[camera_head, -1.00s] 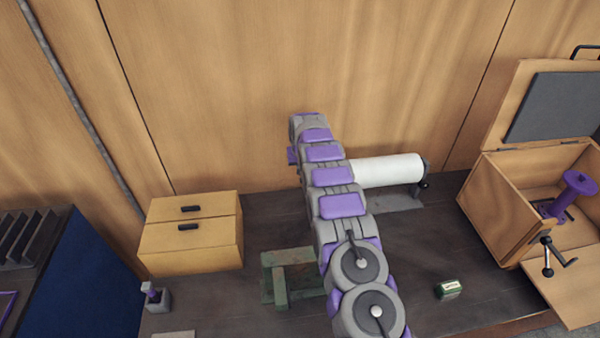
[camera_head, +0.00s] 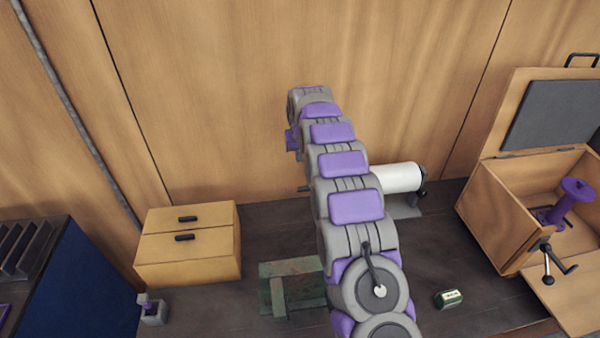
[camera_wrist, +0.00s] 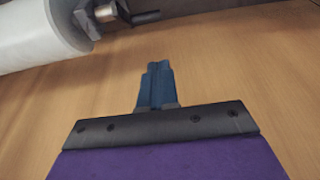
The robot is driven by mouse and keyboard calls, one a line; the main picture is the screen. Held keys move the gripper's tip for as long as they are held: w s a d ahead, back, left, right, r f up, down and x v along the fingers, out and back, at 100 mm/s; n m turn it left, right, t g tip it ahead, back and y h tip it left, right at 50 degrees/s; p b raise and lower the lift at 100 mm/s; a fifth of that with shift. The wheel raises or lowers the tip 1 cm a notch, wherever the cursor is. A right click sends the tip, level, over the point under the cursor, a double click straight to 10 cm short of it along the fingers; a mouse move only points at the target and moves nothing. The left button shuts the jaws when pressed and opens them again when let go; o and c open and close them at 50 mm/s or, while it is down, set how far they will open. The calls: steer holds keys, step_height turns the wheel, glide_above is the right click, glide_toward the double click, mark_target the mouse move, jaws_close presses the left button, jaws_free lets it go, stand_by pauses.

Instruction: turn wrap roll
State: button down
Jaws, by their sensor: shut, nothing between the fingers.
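The white wrap roll (camera_head: 397,177) lies sideways on its stand at the back of the bench, its left part hidden behind my arm in the head view. A small dark crank (camera_head: 421,190) is at its right end. In the wrist view the roll (camera_wrist: 38,35) is at the upper left, with a metal end fitting and a dark handle (camera_wrist: 145,17) beside it. My gripper (camera_wrist: 158,68) shows blue fingers pressed together, empty, in front of the wooden surface. It is apart from the roll and handle in that picture. In the head view my arm hides the gripper.
A drawer box (camera_head: 187,243) stands left. A small green tin (camera_head: 448,299) lies at right. An open wooden box (camera_head: 492,215) with a purple spool (camera_head: 571,200) stands far right. The wooden wall is close behind.

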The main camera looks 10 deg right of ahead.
steer(key=shift+s+d+f+t+b, duration=0.2)
steer(key=shift+s+f+t+b, duration=0.2)
steer(key=shift+s+t+b, duration=0.7)
steer(key=shift+s+d+f+t+b, duration=0.15)
steer(key=shift+s+f+t+b, duration=0.3)
steer(key=shift+b, duration=1.2)
steer(key=b, duration=0.1)
glide_above(302, 189)
steer(key=f, duration=0.8)
steer(key=shift+w+a, duration=0.1)
steer(key=shift+w, duration=0.2)
step_height(302, 189, down, 3)
steer(key=shift+s+b, duration=0.15)
steer(key=shift+b, duration=0.25)
steer(key=shift+s+f, duration=0.15)
steer(key=shift+f, duration=0.4)
steer(key=shift+g+p, duration=0.25)
steer(key=shift+p, duration=0.15)
